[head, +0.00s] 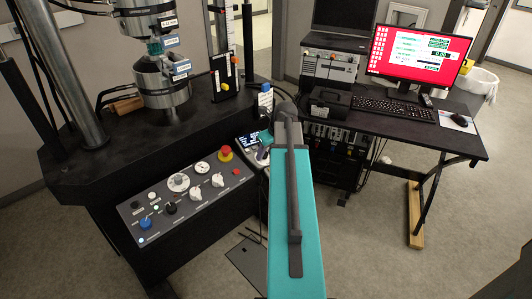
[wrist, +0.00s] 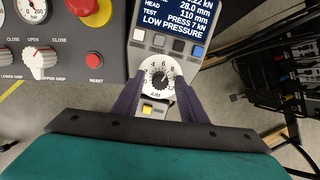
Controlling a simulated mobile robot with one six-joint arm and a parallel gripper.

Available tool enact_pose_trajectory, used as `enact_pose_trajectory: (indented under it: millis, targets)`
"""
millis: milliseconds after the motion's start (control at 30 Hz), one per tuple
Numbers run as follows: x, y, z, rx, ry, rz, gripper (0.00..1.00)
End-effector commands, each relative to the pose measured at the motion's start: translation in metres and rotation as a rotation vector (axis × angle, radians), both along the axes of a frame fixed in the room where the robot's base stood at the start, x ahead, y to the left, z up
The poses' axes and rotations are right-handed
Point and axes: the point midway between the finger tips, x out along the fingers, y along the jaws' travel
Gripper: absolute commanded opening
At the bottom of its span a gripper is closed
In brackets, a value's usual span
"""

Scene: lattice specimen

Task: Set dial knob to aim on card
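The dial (wrist: 158,73) is a white disc with black numbers in the wrist view, on a grey panel below a screen. A small dark knob sits at its middle; its exact pointing is too small to read surely. The letters AIM show at the dial's lower edge. My gripper (wrist: 159,82) is open, its two dark purple fingers on either side of the dial, with a gap to the knob. Whether the fingers touch the dial's rim I cannot tell. In the head view my gripper (head: 264,146) is partly hidden by my teal arm. I cannot make out a separate card surely.
The screen (wrist: 172,16) reads PRESS 7 kN and LOW PRESSURE. Several buttons lie below it. A yellow-lit switch (wrist: 148,109) sits between the fingers. Left is a panel (head: 183,195) with knobs and a red emergency stop (head: 225,154). A desk (head: 420,125) stands right.

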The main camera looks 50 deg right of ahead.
Motion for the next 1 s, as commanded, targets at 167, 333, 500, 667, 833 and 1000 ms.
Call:
enact_pose_trajectory:
  millis: [167, 333, 500, 667, 833, 1000]
  targets:
    - [0.0002, -0.0001, -0.0007, 0.0, 0.0, 0.0, 0.39]
    - [-0.0001, -0.0003, -0.0006, 0.0, 0.0, -0.001, 0.27]
    - [-0.0003, -0.0004, -0.0005, 0.0, 0.0, -0.001, 0.0]
    - [-0.0004, 0.0006, -0.0005, 0.001, 0.001, 0.001, 0.0]
    - [-0.0005, -0.0001, -0.0003, -0.003, 0.002, 0.021, 0.0]
    - [-0.0007, -0.0007, 0.0, -0.017, 0.003, 0.073, 0.0]
